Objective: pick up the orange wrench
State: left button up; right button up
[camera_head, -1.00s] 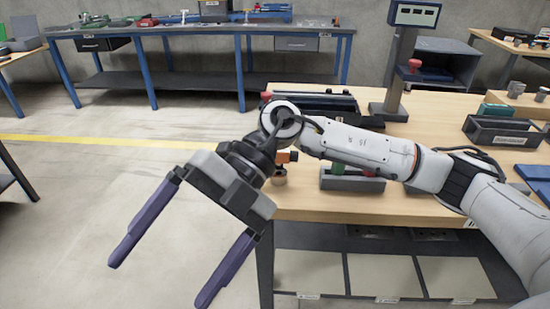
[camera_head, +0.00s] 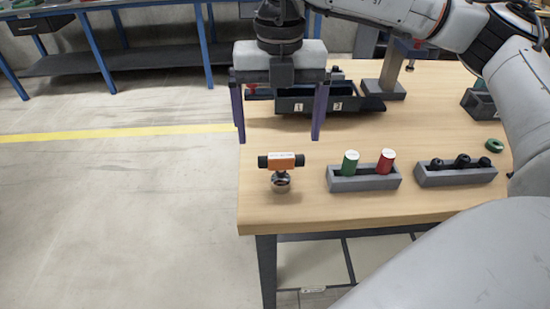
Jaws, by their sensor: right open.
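An orange tool (camera_head: 282,162) with black ends and a pale top label, the only orange thing I see, sits crosswise on a small round metal-and-copper stand (camera_head: 281,184) near the left front of the wooden table (camera_head: 430,110). I take it as the orange wrench; its full shape is not clear from here. My right gripper (camera_head: 278,140) is open and empty, with its two purple fingers pointing down. In the picture its fingertips are just above the tool, one to each side, apart from it. My left gripper is not in view.
A dark tray marked 1 and 2 (camera_head: 345,104) lies behind the fingers. A grey holder (camera_head: 364,185) carries a green and a red cylinder; another (camera_head: 456,179) holds black knobs. A green ring (camera_head: 494,145) lies at the right. The table's left edge is close to the tool.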

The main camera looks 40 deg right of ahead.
aim_at(281, 155)
jog(key=shift+s+f, duration=0.2)
jog(key=shift+f, duration=1)
jog(key=f, duration=0.1)
jog(key=f+p, duration=0.1)
jog(key=f, duration=0.1)
jog(key=shift+s+f, duration=0.25)
jog(key=shift+s, duration=0.1)
jog(key=shift+f, duration=0.55)
jog(key=shift+w, duration=0.1)
jog(key=c, duration=1.3)
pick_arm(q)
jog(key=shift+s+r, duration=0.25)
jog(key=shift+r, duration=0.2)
pick_arm(e)
jog(key=shift+c, duration=0.9)
